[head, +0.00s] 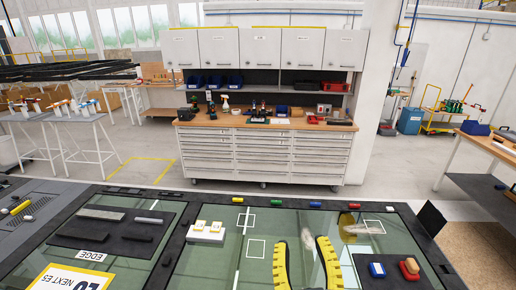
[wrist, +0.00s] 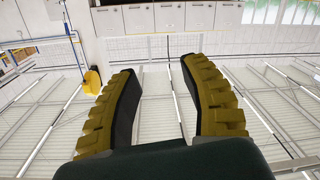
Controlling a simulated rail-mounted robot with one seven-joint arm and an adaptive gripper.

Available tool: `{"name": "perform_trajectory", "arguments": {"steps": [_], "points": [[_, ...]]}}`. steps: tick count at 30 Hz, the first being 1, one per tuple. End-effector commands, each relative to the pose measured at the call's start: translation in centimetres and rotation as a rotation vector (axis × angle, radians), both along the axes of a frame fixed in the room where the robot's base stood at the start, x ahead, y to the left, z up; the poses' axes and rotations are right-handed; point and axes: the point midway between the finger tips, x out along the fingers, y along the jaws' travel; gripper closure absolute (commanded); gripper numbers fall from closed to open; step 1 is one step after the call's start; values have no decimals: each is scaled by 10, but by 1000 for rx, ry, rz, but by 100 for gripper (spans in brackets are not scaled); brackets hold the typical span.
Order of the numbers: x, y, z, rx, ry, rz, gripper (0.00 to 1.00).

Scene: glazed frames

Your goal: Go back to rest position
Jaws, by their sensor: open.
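My gripper (head: 302,242) shows at the bottom centre of the head view, over the glass-topped table. Its two yellow ribbed fingers with dark inner pads stand apart, with nothing between them. In the wrist view my gripper (wrist: 161,66) is also open and empty. Behind the fingers there I see pale panels, beams and cabinet doors, with no table surface close to the tips.
The glass table (head: 205,265) holds a white block with yellow-topped pieces (head: 208,231), a dark pad with a blue piece (head: 377,270) and a red-brown piece (head: 410,267), and a NEXT ES sign (head: 72,279). A drawer cabinet (head: 262,158) stands beyond, across open floor.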

Motion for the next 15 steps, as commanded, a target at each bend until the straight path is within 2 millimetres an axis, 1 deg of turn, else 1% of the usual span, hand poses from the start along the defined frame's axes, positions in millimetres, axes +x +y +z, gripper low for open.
{"name": "perform_trajectory", "arguments": {"steps": [1, 2, 3, 5, 6, 7, 9, 15], "points": [[-18, 0, 26, 29, -97, 0, 55], [-28, 1, 42, 48, -154, 1, 55], [-42, 1, 62, 75, -231, 5, 55], [-63, 1, 91, 118, -341, 14, 55], [-73, 1, 109, 179, -420, 29, 55], [-71, 1, 125, 218, -429, 37, 55], [-70, 1, 157, 211, -419, 35, 55], [-69, 1, 222, 218, -416, 35, 55]]}}
